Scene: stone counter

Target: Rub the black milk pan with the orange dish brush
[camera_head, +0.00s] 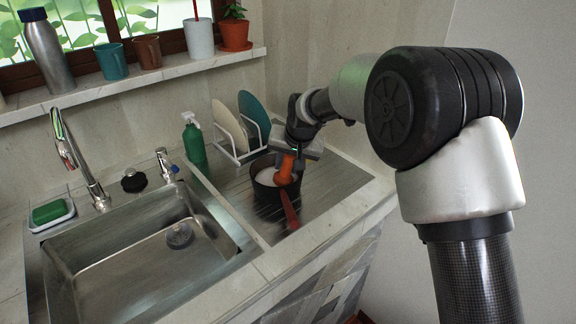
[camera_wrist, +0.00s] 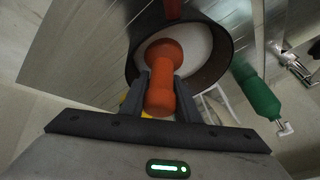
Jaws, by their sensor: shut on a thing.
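The black milk pan (camera_head: 262,192) stands on the ribbed steel drainboard right of the sink, its red handle (camera_head: 289,211) toward the front. The wrist view shows the pan (camera_wrist: 223,58) from above, with a pale inside. My gripper (camera_head: 291,157) is above the pan, its fingers pointing down. In the wrist view, my gripper (camera_wrist: 160,88) is shut on the orange dish brush (camera_wrist: 160,75). The brush (camera_head: 285,170) reaches down into the pan.
A dish rack with plates (camera_head: 254,115) stands close behind the pan. A green soap bottle (camera_head: 194,139) is at the left, beside the sink (camera_head: 150,260) and tap (camera_head: 75,160). A windowsill (camera_head: 130,85) holds cups and a plant. The drainboard's front right is clear.

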